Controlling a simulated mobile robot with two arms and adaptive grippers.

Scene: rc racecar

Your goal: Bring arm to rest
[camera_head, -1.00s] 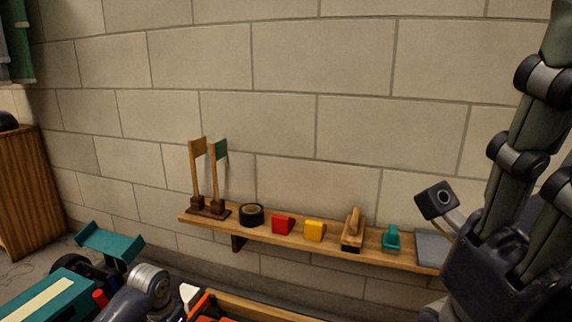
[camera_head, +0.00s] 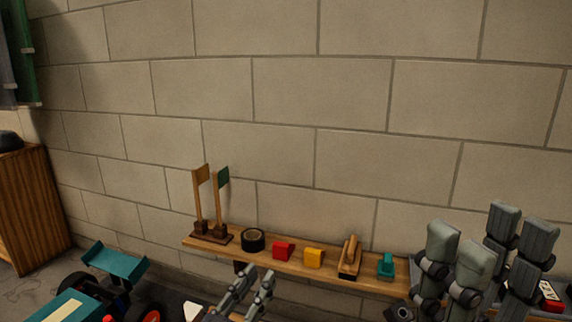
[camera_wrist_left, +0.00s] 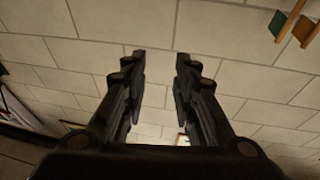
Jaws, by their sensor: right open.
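My left gripper (camera_head: 256,275) is low in the head view, below the shelf's front edge, fingers pointing up. In the left wrist view its two fingers (camera_wrist_left: 160,60) stand apart with nothing between them, facing the block wall. My right gripper (camera_head: 488,235) is at the lower right of the head view, in front of the shelf's right end. Its fingers point up, spread apart and empty, and it hides the shelf behind it.
A wooden wall shelf (camera_head: 297,270) holds two small flags (camera_head: 211,200), a tape roll (camera_head: 253,240), red (camera_head: 284,251) and yellow (camera_head: 314,257) blocks, a wooden-handled tool (camera_head: 349,258) and a teal item (camera_head: 386,265). A teal racecar (camera_head: 75,305) stands lower left, a wooden cabinet (camera_head: 30,210) far left.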

